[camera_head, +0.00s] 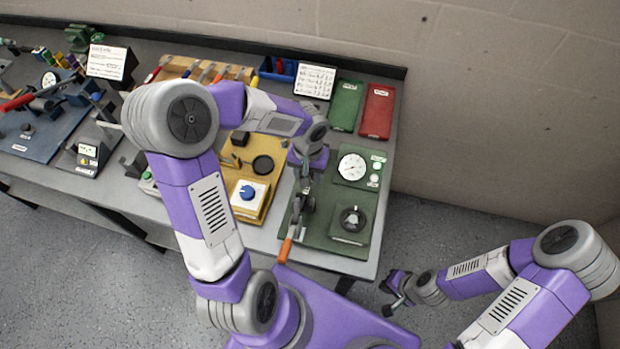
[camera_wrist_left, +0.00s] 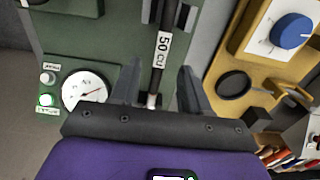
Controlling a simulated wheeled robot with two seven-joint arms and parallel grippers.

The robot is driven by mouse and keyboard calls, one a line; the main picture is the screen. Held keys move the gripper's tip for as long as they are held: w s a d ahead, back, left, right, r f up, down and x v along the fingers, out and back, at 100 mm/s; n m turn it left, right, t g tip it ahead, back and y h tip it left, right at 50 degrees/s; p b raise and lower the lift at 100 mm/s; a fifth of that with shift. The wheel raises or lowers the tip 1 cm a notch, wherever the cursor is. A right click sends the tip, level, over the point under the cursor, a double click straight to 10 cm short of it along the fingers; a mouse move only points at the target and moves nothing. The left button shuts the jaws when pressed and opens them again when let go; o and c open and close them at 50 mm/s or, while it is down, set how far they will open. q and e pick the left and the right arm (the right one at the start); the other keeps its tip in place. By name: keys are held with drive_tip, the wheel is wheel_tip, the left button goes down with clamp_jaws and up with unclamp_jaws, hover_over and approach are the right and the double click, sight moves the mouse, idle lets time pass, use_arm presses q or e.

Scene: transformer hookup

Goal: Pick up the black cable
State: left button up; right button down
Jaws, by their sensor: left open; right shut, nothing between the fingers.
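A slim black cable (camera_wrist_left: 158,72) with a white label reading "50" and a pale end lies over the green panel (camera_wrist_left: 100,28) in the left wrist view. Its label sits between the two fingers of my left gripper (camera_wrist_left: 159,84), which is open. I cannot tell whether a finger touches it. In the head view my left gripper (camera_head: 304,185) is over the green panel (camera_head: 335,205), and the arm and gripper hide most of the cable. My right gripper (camera_head: 393,298) is shut and empty, off the table over the floor.
Green (camera_head: 346,105) and red (camera_head: 377,110) plates lie behind. Floor in front is clear.

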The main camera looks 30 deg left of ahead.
sight(305, 192)
use_arm(q)
drive_tip(key=shift+f, duration=1.6)
drive_tip(key=shift+c, duration=0.3)
clamp_jaws()
